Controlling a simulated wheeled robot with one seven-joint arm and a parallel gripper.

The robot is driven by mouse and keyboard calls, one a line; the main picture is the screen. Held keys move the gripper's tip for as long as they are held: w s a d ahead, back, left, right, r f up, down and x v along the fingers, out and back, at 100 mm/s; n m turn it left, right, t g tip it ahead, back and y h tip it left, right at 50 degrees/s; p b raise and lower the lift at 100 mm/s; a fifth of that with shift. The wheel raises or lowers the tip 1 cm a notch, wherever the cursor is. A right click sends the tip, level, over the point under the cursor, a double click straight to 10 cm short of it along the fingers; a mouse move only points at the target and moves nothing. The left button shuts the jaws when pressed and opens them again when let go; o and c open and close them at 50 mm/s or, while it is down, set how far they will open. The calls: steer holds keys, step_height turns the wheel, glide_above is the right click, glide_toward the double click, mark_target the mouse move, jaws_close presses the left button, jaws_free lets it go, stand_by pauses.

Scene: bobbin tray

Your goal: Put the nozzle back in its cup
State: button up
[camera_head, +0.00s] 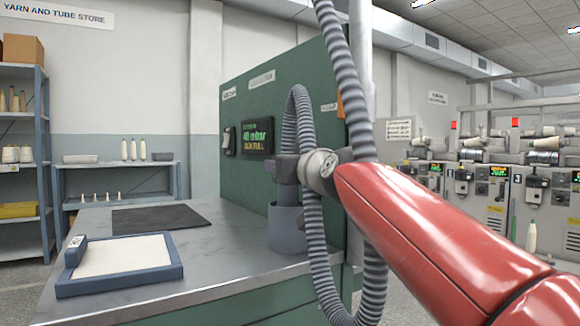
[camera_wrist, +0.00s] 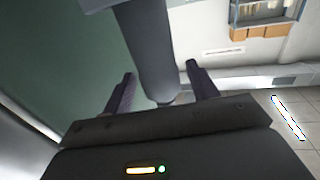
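The nozzle (camera_head: 287,194), a grey tube on a ribbed grey hose (camera_head: 304,120), stands upright at the cup, partly hidden by my gripper. The blue-grey cup (camera_head: 286,230) stands on the bench near its right end. The nozzle's lower end is at the cup's mouth; I cannot tell how deep it sits. My gripper (camera_head: 287,168) is level with the nozzle, just above the cup. In the wrist view the nozzle tube (camera_wrist: 150,50) runs between my two fingers (camera_wrist: 160,75), with gaps visible on the sides, so the gripper looks open around it.
The hose loops over the bench's front edge beside my arm. A blue-rimmed tray (camera_head: 120,283) and a dark mat (camera_head: 160,218) lie left on the metal bench. A green panel (camera_head: 245,180) with a display stands behind the cup. The bench between mat and cup is clear.

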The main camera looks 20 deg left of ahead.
steer(key=shift+r, duration=0.2)
steer(key=b+v, duration=0.2)
steer(key=v, duration=1)
steer(key=shift+b, duration=0.3)
steer(key=shift+f, duration=0.1)
steer(key=s+d+f+m+g+h, duration=0.25)
steer(key=d+f, duration=0.45)
steer(key=f, duration=0.4)
steer(key=s+d+f+m+g+h, duration=0.15)
steer(key=d+f+h, duration=0.25)
steer(key=d+f, duration=0.6)
steer(key=s+d+f+m+g+h, duration=0.2)
steer(key=s+d+f, duration=0.2)
steer(key=s+f, duration=0.3)
steer(key=s+d+f+m+g+h, duration=0.1)
steer(key=s+f, duration=0.6)
steer(key=f, duration=0.8)
steer(key=d+g+h, duration=0.1)
steer(key=d+h, duration=0.1)
steer(key=d, duration=0.1)
steer(key=shift+s+d+f+m, duration=0.35)
steer(key=shift+s+d+m, duration=0.05)
